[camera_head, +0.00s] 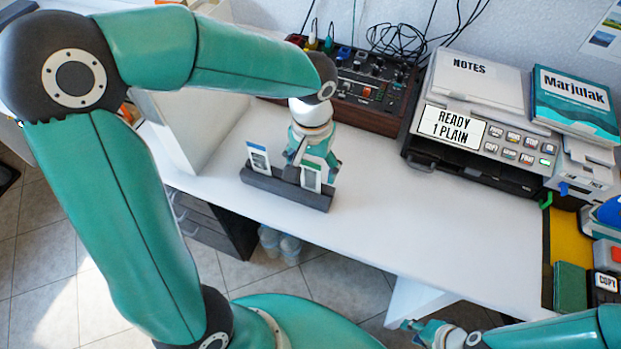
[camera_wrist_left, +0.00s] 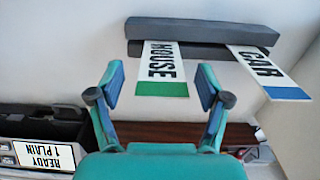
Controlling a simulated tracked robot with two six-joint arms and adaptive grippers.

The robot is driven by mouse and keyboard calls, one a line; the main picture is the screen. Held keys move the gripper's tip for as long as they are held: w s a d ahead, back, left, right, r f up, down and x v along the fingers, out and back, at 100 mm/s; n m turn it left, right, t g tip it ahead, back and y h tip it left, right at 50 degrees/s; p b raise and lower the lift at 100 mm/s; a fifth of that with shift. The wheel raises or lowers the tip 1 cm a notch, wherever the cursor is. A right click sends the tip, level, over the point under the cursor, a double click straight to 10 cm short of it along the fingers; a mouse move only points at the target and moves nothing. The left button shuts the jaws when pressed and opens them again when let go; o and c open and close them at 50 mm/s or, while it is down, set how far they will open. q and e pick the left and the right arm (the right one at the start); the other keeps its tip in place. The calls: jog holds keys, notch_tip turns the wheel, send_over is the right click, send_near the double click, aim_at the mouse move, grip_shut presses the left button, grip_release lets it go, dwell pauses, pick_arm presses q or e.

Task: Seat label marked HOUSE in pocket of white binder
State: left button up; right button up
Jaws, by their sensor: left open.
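The HOUSE label (camera_wrist_left: 162,62), white with a green end band, stands in a dark grey slotted holder (camera_head: 287,191) on the white table. In the left wrist view it hangs between the spread fingers of my left gripper (camera_wrist_left: 160,88), which is open; no contact shows. In the head view my left gripper (camera_head: 313,160) is over the holder's right part, partly hiding this label (camera_head: 310,180). A CAR label (camera_wrist_left: 265,72) with a blue band stands at the holder's other end. My right gripper (camera_head: 428,331) is low at the front, its opening unclear. I cannot make out a white binder for sure.
A white upright panel (camera_head: 185,125) stands left of the holder, partly behind my left arm. A dark control box (camera_head: 365,95) with cables is behind. A printer (camera_head: 482,140) with NOTES and Marjulak items is at the right. The table's front middle is clear.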

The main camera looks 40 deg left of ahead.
aim_at(311, 178)
pick_arm(q)
notch_tip(311, 178, down, 4)
jog(key=shift+s+a+f, duration=0.1)
jog(key=c, duration=0.8)
jog(key=shift+o, duration=0.2)
